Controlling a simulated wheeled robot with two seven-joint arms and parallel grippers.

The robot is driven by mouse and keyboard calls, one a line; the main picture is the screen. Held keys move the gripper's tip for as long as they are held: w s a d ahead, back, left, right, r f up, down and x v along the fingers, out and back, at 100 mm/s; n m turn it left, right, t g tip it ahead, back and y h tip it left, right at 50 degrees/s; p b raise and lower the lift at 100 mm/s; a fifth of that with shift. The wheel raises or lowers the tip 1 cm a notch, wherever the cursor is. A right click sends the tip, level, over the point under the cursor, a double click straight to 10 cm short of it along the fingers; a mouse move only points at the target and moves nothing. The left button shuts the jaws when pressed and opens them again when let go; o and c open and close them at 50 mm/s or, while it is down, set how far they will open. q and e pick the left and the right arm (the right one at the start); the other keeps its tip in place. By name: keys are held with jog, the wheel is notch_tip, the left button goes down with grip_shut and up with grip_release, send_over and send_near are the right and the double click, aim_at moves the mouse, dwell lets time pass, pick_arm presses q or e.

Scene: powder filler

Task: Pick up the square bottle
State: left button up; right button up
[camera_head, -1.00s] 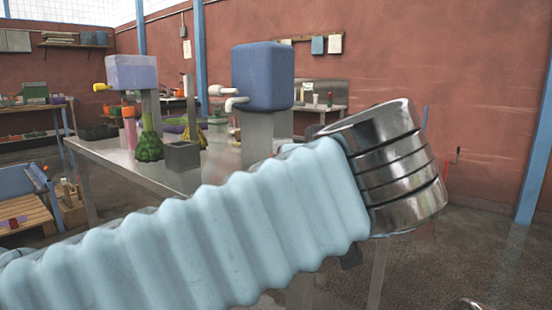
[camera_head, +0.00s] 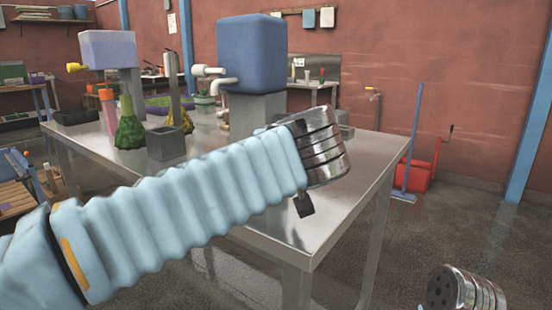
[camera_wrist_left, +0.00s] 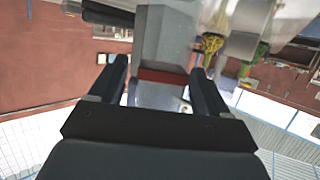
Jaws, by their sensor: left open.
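In the left wrist view my left gripper (camera_wrist_left: 158,66) is open, one dark finger on each side of the picture's middle. A grey, square-sided shape (camera_wrist_left: 165,38) with a dark red band at its lower end shows between and beyond the fingers, in a picture that looks upside down. My right gripper is not visible.
On the metal table (camera_head: 330,205) stand a blue tank (camera_head: 252,55) on a grey block, a grey open box (camera_head: 165,143), a green flask (camera_head: 129,130), a yellow flask (camera_head: 181,118) and a pink bottle with an orange cap (camera_head: 108,108).

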pick_arm(q)
jog(key=shift+x, duration=1.45)
jog(key=c, duration=1.1)
jog(key=shift+r, duration=0.1)
